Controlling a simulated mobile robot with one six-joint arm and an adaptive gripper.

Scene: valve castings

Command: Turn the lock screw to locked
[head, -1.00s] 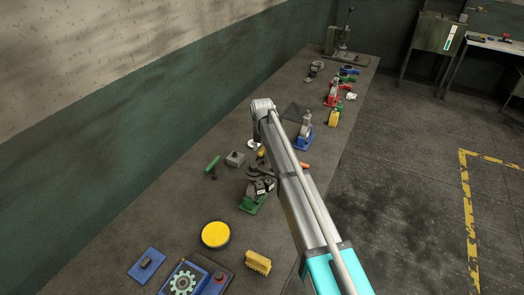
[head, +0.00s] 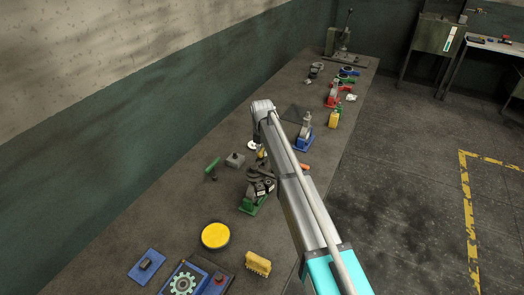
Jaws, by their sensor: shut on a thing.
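A valve casting on a green base (head: 252,206) stands on the workbench in the head view, just left of my arm. My gripper (head: 250,194) is low over this casting, and its dark fingers and linkage cover most of it. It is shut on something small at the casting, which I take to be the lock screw. The screw itself is hidden behind the gripper, so its turned position cannot be seen.
A grey block (head: 235,160) and a green-handled tool (head: 212,164) lie left of the gripper. A yellow disc (head: 215,235), yellow brush (head: 258,263) and blue gear box (head: 184,281) are nearer. Blue-based (head: 303,143) and red (head: 333,97) castings stand farther back.

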